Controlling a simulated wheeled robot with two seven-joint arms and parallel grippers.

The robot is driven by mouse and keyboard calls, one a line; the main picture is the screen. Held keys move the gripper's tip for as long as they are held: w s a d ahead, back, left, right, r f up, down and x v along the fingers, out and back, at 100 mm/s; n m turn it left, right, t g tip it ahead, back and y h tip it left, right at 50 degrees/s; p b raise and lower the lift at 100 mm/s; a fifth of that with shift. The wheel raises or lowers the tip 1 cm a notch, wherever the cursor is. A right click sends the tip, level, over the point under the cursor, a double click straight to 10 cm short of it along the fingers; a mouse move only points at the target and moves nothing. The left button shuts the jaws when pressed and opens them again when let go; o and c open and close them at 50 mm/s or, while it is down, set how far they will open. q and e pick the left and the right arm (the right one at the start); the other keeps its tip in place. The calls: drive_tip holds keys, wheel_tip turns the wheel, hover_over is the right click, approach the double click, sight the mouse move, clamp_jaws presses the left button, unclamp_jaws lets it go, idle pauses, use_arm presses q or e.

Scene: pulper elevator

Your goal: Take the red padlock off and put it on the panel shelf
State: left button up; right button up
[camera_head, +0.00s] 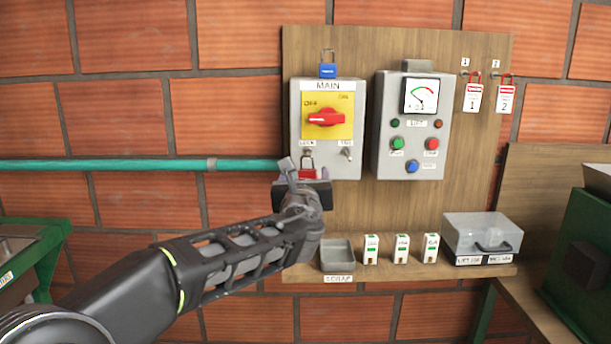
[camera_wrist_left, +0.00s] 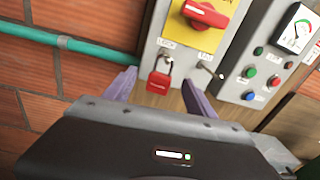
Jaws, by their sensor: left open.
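The red padlock (camera_head: 307,173) hangs by its shackle at the lower left of the MAIN switch box (camera_head: 351,121). In the left wrist view the padlock (camera_wrist_left: 158,83) shows between the two finger tips, a little beyond them. My left gripper (camera_head: 305,178) is just below and in front of it, open, and partly hides it in the head view. Its fingers (camera_wrist_left: 160,92) show in the left wrist view with nothing held. The panel shelf (camera_head: 400,272) runs along the bottom of the wooden board. My right gripper is not in view.
The shelf holds a grey scrap tray (camera_head: 337,256), several white fuse-like blocks (camera_head: 401,249) and a clear-lidded box (camera_head: 482,234). A green pipe (camera_head: 120,165) runs left of the board. Tags (camera_head: 473,98) hang at upper right.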

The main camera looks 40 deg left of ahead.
sight(306, 170)
use_arm(q)
drive_tip(key=shift+w+a, duration=0.15)
drive_tip(key=shift+w, duration=0.05)
drive_tip(key=shift+s, duration=0.15)
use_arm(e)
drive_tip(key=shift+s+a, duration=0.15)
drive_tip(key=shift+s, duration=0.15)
use_arm(q)
drive_tip(key=p+x, duration=0.1)
drive_tip(key=x, duration=0.4)
drive_tip(key=shift+w+r+p, duration=0.1)
drive_tip(key=shift+w+p, duration=0.1)
drive_tip(key=shift+p, duration=0.15)
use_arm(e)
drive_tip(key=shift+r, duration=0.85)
use_arm(q)
clamp_jaws()
drive_tip(key=shift+r, duration=0.15)
